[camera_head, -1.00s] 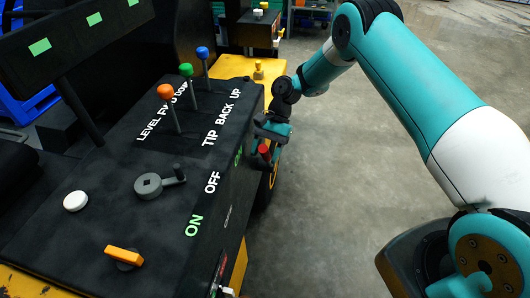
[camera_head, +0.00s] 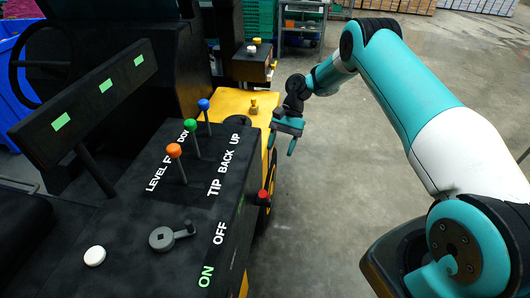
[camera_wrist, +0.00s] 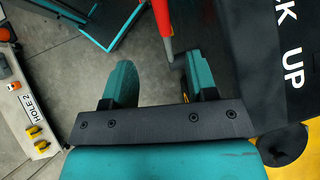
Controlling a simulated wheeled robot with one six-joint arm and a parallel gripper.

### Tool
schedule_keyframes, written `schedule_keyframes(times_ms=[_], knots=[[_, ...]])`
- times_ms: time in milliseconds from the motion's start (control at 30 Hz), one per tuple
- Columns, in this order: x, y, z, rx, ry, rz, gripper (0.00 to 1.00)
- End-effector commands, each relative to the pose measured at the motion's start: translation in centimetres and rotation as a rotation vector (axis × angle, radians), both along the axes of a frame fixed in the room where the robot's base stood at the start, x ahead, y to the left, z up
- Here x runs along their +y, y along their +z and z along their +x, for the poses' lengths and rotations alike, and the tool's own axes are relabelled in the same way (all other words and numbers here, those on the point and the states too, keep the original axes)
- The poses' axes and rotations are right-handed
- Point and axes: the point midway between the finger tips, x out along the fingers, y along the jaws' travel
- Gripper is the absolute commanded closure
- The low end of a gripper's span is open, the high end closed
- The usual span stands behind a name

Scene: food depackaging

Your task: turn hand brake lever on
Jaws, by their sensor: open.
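The red-tipped lever (camera_head: 263,195) sticks out from the right side of the black console (camera_head: 130,215), near the white OFF label (camera_head: 219,233) and below the UP label. No label names it as the hand brake. My gripper (camera_head: 283,143) is open and empty, beyond the lever and a little to its right, with its fingers pointing down. In the wrist view, the red lever (camera_wrist: 163,25) comes in from the top, and its end lies in line with the gap between my fingers (camera_wrist: 160,65). It appears apart from both fingers.
Orange (camera_head: 174,150), green (camera_head: 190,124) and blue (camera_head: 204,104) knobbed levers stand on the console. A grey rotary handle (camera_head: 170,237) and a white button (camera_head: 95,256) are nearer. A green ON label (camera_head: 206,276) is at the front. Open concrete floor (camera_head: 330,190) lies to the right.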

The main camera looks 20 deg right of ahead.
Motion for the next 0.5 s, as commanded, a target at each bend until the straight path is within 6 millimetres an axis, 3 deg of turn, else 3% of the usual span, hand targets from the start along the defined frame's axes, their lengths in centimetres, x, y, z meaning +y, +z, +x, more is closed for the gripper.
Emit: schedule_keyframes(times_ms=[133,500], knots=[[-1.11,1.30,0.17,0.001,-0.006,0.000,0.47],[-1.01,1.36,0.31,0.000,0.001,-0.001,0.47]])
